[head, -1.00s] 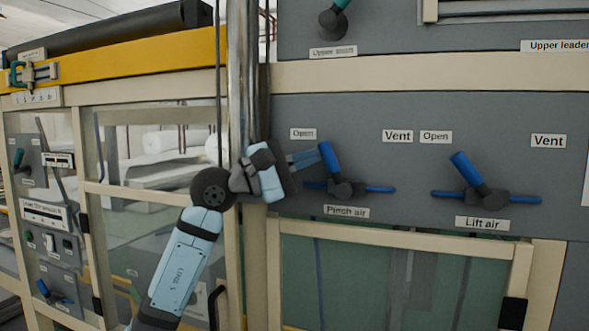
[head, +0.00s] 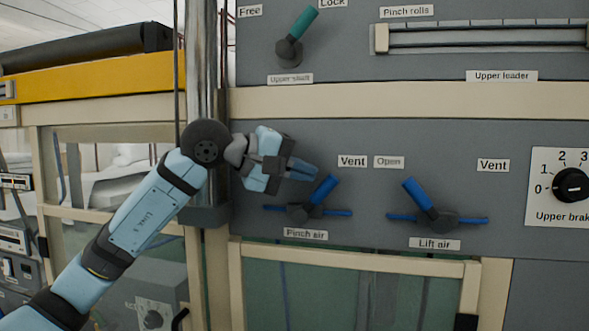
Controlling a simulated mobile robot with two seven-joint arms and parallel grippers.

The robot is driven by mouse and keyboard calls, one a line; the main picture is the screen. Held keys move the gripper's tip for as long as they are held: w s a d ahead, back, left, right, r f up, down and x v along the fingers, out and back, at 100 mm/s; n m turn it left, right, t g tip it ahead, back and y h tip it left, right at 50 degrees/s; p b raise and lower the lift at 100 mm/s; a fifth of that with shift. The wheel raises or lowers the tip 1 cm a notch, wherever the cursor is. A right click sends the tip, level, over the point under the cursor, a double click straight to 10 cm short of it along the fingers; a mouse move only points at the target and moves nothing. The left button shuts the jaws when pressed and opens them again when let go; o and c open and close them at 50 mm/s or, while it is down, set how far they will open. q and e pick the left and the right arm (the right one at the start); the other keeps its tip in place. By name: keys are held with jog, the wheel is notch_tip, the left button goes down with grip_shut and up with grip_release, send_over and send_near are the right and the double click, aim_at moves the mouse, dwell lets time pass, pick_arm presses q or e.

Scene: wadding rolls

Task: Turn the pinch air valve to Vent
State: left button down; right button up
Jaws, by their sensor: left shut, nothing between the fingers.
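The pinch air valve is on the grey panel, above its "Pinch air" label (head: 306,234). Its blue handle (head: 326,187) tilts up to the right, towards the left-hand "Vent" label (head: 352,161). Its dark hub (head: 304,214) sits on a horizontal blue pipe. My left gripper (head: 314,173) is shut and empty, with its fingertips just left of the handle's upper part. I cannot tell whether they touch it. The valve's own "Open" label is hidden behind my gripper. My right gripper is not in view.
The lift air valve (head: 424,198) stands to the right, its handle tilted up-left towards "Open" (head: 389,162). An upper shaft lever (head: 297,35) is above, and an upper brake knob (head: 571,185) is far right. A metal post (head: 200,75) stands behind my arm.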

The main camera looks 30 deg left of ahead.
pick_arm(q)
jog(key=shift+w+d+y, duration=0.1)
jog(key=shift+d+y, duration=0.3)
jog(key=shift+d, duration=0.2)
jog(key=shift+m+g, duration=0.3)
jog(key=shift+d+f, duration=0.1)
jog(key=shift+f, duration=0.05)
jog(key=d+r+p+v, duration=0.1)
jog(key=r+v, duration=0.1)
jog(key=v, duration=0.8)
jog(key=shift+w, duration=0.1)
